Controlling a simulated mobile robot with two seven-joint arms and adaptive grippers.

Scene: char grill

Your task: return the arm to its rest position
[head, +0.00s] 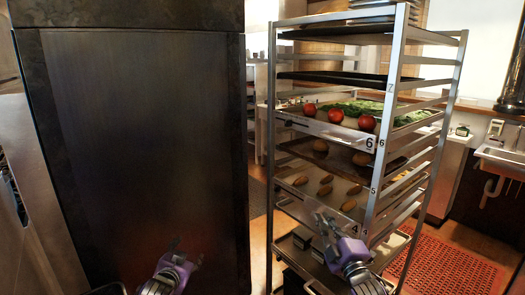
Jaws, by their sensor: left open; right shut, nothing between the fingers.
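My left gripper (177,252) is at the bottom of the head view, in front of the dark cabinet panel. It is open, with nothing between its fingers. My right gripper (322,222) is at the lower middle right, in front of the lower trays of the metal rack. Its fingers are shut and hold nothing. I cannot tell whether it touches the rack. Both grippers have purple and grey housings.
A tall metal rack (385,120) holds several trays. One carries tomatoes (336,116) and greens (360,107); a lower one carries brown oval food pieces (325,191). A large dark cabinet (140,140) fills the left. A red mat (450,268) lies at right.

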